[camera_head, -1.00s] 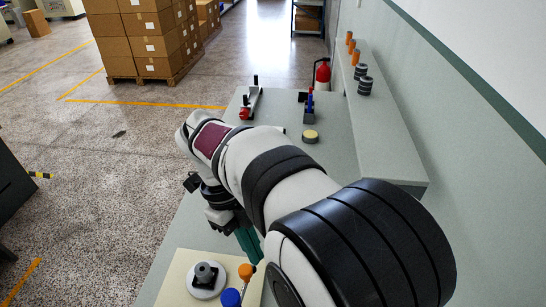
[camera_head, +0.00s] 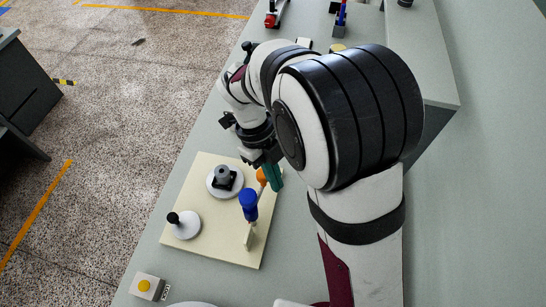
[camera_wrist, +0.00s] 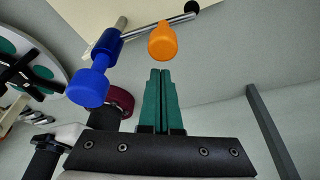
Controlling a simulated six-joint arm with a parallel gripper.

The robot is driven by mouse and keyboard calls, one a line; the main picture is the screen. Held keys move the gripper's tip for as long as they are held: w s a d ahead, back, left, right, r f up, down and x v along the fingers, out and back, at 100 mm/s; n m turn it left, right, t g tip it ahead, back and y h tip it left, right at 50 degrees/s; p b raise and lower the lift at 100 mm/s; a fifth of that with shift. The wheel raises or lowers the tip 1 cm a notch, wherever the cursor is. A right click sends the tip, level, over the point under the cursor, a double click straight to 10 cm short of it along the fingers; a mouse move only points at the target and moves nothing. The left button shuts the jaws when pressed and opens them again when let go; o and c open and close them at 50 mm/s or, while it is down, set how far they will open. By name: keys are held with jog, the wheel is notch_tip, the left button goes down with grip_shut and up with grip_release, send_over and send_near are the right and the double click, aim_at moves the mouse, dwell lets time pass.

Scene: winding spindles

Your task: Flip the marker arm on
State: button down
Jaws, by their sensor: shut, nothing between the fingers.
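A cream board (camera_head: 215,245) lies on the bench. On its right edge stand an orange knob (camera_head: 262,176) and a blue-capped post (camera_head: 249,198). I cannot tell for sure which part is the marker arm. My gripper (camera_head: 275,186) has teal fingers, shut and empty, just right of the orange knob in the head view. In the wrist view the fingertips (camera_wrist: 160,72) point toward the orange knob (camera_wrist: 162,42), with the blue piece (camera_wrist: 90,82) to their left. A metal rod with a black ball end (camera_wrist: 165,24) shows behind the orange knob; contact with the knob is unclear.
The board also carries a grey hub on a white disc (camera_head: 212,186) and a white disc with a black knob (camera_head: 184,229). A yellow button box (camera_head: 146,287) stands at the front left. A raised shelf (camera_head: 435,60) runs along the right wall.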

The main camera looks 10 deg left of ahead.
aim_at(261, 175)
jog(key=shift+w+a, duration=0.35)
jog(key=shift+a, duration=0.25)
jog(key=shift+w+a+n, duration=0.1)
jog(key=shift+a+n, duration=0.25)
jog(key=shift+n, duration=0.25)
jog(key=shift+w+a+n+t+h, duration=0.15)
jog(key=shift+a+n+t, duration=0.1)
jog(key=shift+a+n, duration=0.25)
jog(key=shift+a+n+t+h, duration=0.15)
jog(key=shift+a+n+t, duration=0.1)
jog(key=shift+n, duration=0.45)
jog(key=shift+s+a+n+t, duration=0.1)
jog(key=shift+a+n+t, duration=0.4)
jog(key=shift+n, duration=0.55)
jog(key=shift+s+a+n+t, duration=0.15)
jog(key=shift+a+n, duration=0.6)
jog(key=shift+n, duration=0.25)
jog(key=shift+s+a+n+t, duration=0.1)
jog(key=shift+a+n+t, duration=0.4)
jog(key=shift+n, duration=0.55)
jog(key=shift+a, duration=0.15)
